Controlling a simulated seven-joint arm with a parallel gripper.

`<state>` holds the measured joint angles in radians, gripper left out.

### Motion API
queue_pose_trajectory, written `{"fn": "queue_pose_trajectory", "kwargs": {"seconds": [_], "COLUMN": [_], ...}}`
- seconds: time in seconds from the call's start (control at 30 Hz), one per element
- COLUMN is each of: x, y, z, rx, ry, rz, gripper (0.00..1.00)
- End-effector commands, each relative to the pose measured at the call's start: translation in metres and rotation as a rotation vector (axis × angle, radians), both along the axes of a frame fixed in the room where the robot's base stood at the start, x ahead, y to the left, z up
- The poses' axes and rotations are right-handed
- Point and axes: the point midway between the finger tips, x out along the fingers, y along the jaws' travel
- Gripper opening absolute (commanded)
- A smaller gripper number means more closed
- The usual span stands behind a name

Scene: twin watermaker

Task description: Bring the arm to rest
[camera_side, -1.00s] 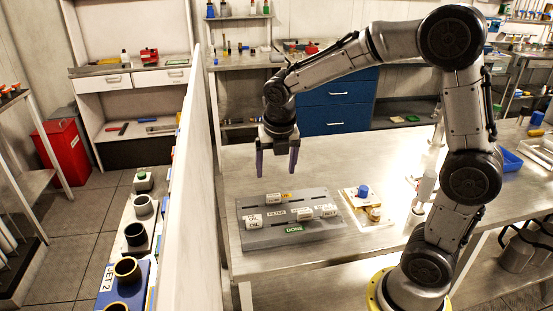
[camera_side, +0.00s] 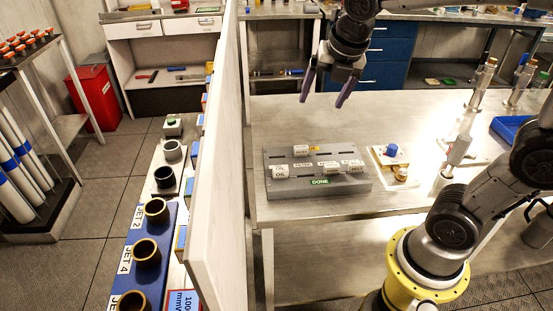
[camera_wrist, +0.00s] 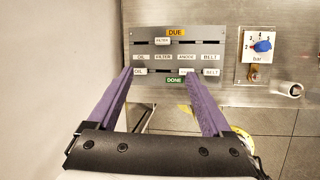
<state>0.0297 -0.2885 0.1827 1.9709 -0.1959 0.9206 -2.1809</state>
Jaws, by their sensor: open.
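My gripper (camera_side: 325,95) is open, with two purple fingers pointing down and nothing between them. It hangs in the air above and behind the grey board (camera_side: 350,185), clear of the bench. In the wrist view my gripper (camera_wrist: 158,73) has its fingers spread in front of the board (camera_wrist: 215,45). A FILTER block (camera_wrist: 162,41) is on the upper row, under the DUE label. OIL (camera_wrist: 139,71), ANODE (camera_wrist: 185,71) and BELT (camera_wrist: 211,72) blocks are on the lower row, by the green DONE label.
A panel with a blue knob (camera_side: 391,150) is right of the board. A white partition (camera_side: 225,150) stands along the bench's left end. Upright metal fittings (camera_side: 480,85) and a blue tray (camera_side: 510,128) are at the right. The bench (camera_side: 300,115) is bare behind the board.

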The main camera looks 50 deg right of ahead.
Motion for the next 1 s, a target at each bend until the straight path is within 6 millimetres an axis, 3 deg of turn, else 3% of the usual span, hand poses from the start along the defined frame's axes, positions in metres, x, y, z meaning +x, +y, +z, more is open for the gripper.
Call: {"fn": "queue_pose_trajectory", "kwargs": {"seconds": [0.03,0.2,0.5,0.73,1.0], "x": [-0.017,-0.062,-0.122,-0.15,-0.156], "y": [0.004,0.016,0.032,0.04,0.044], "z": [0.008,0.015,0.001,-0.021,-0.032], "rx": [0.044,0.232,0.605,0.854,0.997], "ry": [-0.048,-0.161,-0.272,-0.275,-0.255], "rz": [-0.079,-0.41,-1.057,-1.566,-1.972], "gripper": [0.84,0.84,0.84,0.84,0.84]}}
